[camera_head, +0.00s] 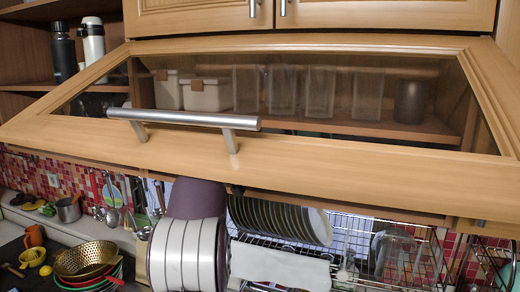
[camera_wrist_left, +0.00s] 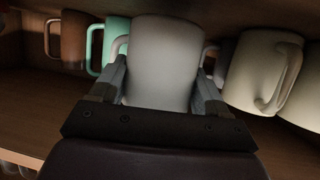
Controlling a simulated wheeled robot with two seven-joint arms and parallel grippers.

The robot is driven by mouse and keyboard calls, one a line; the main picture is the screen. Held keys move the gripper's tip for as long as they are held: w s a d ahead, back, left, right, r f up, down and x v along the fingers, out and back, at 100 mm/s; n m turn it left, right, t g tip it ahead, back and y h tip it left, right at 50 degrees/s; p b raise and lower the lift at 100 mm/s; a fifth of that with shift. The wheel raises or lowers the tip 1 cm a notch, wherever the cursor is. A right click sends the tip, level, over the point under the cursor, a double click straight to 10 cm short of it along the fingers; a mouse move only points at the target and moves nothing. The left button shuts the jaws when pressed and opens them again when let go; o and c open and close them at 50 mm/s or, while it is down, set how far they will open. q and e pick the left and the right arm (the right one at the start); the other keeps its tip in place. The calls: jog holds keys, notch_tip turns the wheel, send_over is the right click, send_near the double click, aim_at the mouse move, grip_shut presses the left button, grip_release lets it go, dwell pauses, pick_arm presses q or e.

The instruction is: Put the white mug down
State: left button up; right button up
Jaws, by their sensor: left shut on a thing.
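The mug is inside a wooden cupboard among other mugs. I cannot tell whether its base touches the shelf. In the head view the mug and left gripper do not show; my left arm goes up behind the raised cupboard door (camera_head: 300,160). My right gripper is in neither view.
Brown (camera_wrist_left: 72,38) and mint green (camera_wrist_left: 113,42) mugs stand left of the held mug, the green one close to it. A cream mug (camera_wrist_left: 262,72) is close on the right. A dish rack with plates (camera_head: 275,218) hangs below the door.

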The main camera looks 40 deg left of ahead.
pick_arm(q)
jog(key=shift+w+a+f, duration=0.1)
jog(key=shift+w+f, duration=0.05)
jog(key=shift+f, duration=0.75)
